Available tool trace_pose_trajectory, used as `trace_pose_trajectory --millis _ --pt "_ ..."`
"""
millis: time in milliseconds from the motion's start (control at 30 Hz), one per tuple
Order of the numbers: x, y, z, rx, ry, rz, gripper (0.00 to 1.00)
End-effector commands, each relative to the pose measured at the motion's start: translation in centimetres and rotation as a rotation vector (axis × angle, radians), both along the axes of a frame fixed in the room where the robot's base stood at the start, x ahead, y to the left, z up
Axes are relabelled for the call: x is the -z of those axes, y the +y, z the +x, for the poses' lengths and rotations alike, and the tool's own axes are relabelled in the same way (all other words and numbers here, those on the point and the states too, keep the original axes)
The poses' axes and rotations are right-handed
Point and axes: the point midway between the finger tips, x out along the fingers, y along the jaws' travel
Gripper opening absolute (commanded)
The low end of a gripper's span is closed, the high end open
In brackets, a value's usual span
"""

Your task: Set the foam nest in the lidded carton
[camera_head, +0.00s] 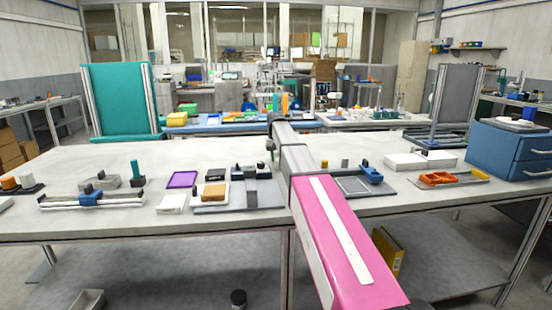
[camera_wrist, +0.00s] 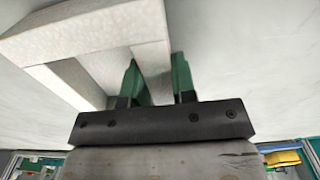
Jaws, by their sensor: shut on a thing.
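The foam nest (camera_wrist: 95,28), a pale speckled frame with an opening, fills the upper left of the wrist view. My gripper (camera_wrist: 157,72) is shut on one of its bars, with a green finger on each side. The nest is close to a pale flat surface; I cannot tell whether it touches it. In the head view my arm hides the gripper and the nest. A low white box (camera_head: 405,162) with a dark knob stands on the right of the bench; I cannot tell whether it is the lidded carton.
The bench (camera_head: 95,220) carries a purple-edged tray (camera_head: 181,180), a tan block (camera_head: 214,191), a blue clamp on rails (camera_head: 91,198) and an orange part (camera_head: 437,179). A blue drawer cabinet (camera_head: 508,150) stands at the right end. Bare bench lies toward the front left.

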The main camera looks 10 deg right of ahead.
Motion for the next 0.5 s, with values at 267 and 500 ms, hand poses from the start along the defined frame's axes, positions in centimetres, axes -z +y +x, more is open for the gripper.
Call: trace_pose_trajectory --millis 267,500 --pt "0.13 0.01 0.01 0.000 0.000 0.000 0.02" --pt "0.24 0.01 0.02 0.000 0.000 0.000 0.50"
